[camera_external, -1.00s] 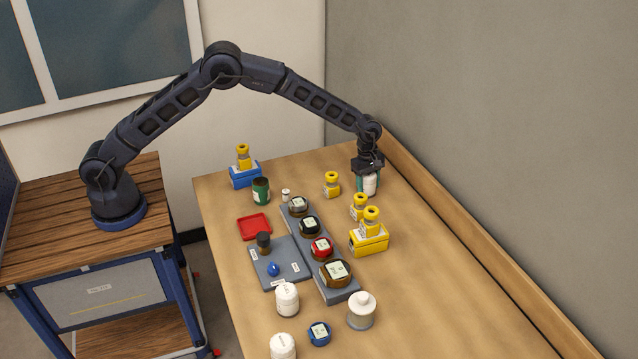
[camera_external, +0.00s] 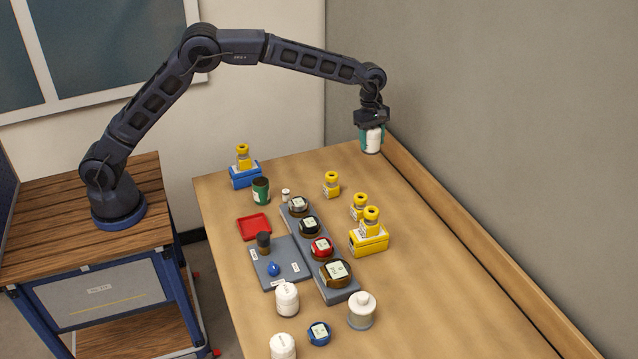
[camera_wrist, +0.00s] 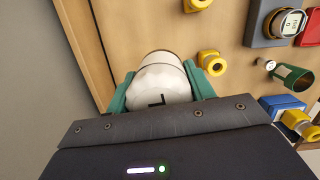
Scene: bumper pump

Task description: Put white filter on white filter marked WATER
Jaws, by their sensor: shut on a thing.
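My gripper (camera_external: 371,138) is shut on a white filter (camera_external: 372,143) and holds it upright above the far right corner of the table. In the wrist view the same white filter (camera_wrist: 160,88) sits between the two green fingers, with a dark mark on its top that I cannot read fully. Two other white filters stand at the near end of the table, one beside the grey plate (camera_external: 287,299) and one at the bottom edge of the picture (camera_external: 283,346). Their small markings are too blurred to read, so I cannot tell which says WATER.
A white-topped grey canister (camera_external: 361,312) and a blue cap (camera_external: 319,333) stand nearby. A grey rack (camera_external: 341,292) holds several round caps mid-table. Yellow fittings (camera_external: 331,184) stand to its right and behind. A wooden ledge (camera_external: 455,231) and wall bound the right side.

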